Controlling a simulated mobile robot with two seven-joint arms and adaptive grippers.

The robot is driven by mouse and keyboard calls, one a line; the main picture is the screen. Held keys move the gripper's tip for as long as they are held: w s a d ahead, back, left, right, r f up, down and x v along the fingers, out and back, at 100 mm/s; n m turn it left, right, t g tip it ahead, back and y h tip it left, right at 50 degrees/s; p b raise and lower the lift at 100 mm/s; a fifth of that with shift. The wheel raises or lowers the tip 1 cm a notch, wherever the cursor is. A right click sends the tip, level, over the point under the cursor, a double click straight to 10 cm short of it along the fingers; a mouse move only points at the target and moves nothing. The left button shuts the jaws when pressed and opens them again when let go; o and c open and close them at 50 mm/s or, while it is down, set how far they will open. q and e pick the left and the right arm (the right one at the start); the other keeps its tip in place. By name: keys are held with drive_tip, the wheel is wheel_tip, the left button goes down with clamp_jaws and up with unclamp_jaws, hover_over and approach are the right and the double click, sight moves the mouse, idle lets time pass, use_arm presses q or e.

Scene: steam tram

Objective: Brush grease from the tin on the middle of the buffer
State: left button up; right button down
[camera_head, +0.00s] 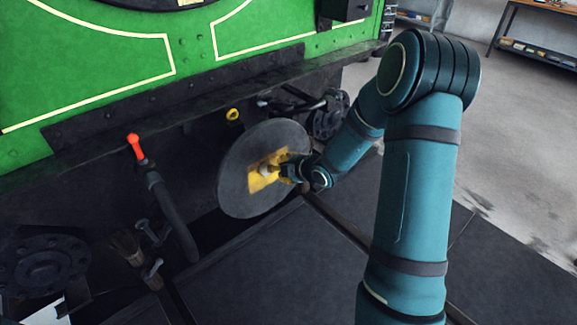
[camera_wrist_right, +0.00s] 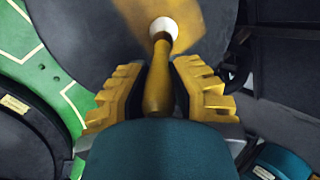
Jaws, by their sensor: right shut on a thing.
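The buffer (camera_head: 236,170) is a round dark grey disc at the front of the green tram in the head view. A yellow grease patch (camera_head: 258,182) covers its middle. The brush's pale head (camera_wrist_right: 163,28) is against or very close to the patch; contact cannot be told. No tin shows in either view. My left gripper is not in view.
A hose with a red handle (camera_head: 135,146) hangs left of the buffer. A dark round fitting (camera_head: 328,115) lies behind my right arm. Dark floor panels (camera_head: 270,270) lie below the buffer. A workbench (camera_head: 545,8) stands far off at the upper right.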

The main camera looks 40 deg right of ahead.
drive_tip(key=a, duration=0.6)
drive_tip(key=shift+s, duration=0.25)
drive_tip(key=shift+s+a, duration=0.1)
idle(0.4)
drive_tip(key=shift+s+d, duration=0.15)
drive_tip(key=shift+s, duration=1.35)
drive_tip(key=shift+s+d, duration=0.1)
drive_tip(key=shift+s, duration=1.35)
drive_tip(key=shift+s+d, duration=0.15)
drive_tip(key=shift+s, duration=1.35)
